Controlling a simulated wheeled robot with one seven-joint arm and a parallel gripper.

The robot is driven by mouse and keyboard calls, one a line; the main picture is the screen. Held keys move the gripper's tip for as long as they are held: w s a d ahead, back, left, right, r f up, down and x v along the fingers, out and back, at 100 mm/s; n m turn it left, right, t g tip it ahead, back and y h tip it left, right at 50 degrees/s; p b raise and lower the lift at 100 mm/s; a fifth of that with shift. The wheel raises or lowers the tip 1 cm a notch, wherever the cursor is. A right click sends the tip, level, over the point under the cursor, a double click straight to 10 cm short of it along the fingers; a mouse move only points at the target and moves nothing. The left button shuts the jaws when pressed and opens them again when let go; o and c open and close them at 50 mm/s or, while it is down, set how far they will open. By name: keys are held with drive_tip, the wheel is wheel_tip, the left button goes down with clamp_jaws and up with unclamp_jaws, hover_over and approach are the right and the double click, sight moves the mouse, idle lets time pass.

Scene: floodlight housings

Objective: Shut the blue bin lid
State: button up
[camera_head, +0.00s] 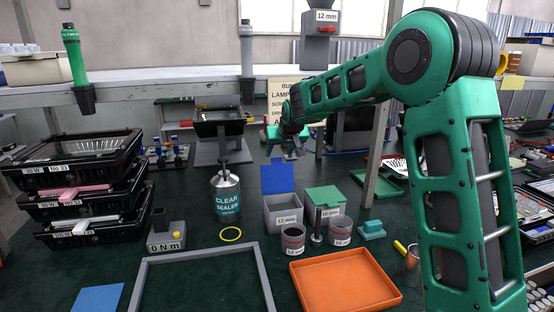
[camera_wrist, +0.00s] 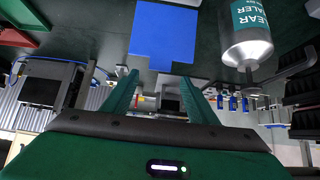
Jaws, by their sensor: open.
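The blue lid (camera_head: 277,178) stands open, raised at the back of a grey bin (camera_head: 270,216) labelled 12 mm. The bin's top is uncovered, but its inside is hard to make out. In the wrist view the blue lid (camera_wrist: 163,38) lies ahead of my gripper (camera_wrist: 158,76), whose two green fingers are spread apart with nothing held between them. In the head view my gripper (camera_head: 291,152) is above and behind the blue lid, slightly to its right. I cannot tell whether they touch.
A bin with a green lid (camera_head: 323,195) stands right of the grey bin. Two grey cups (camera_head: 293,240) stand in front. A clear sealer bottle (camera_head: 226,196) is at left, an orange tray (camera_head: 345,281) at front right. A post (camera_head: 376,155) rises at right.

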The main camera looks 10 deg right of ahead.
sight(277, 170)
drive_tip(key=shift+x, duration=2.8)
clamp_jaws()
drive_tip(key=shift+s, duration=0.1)
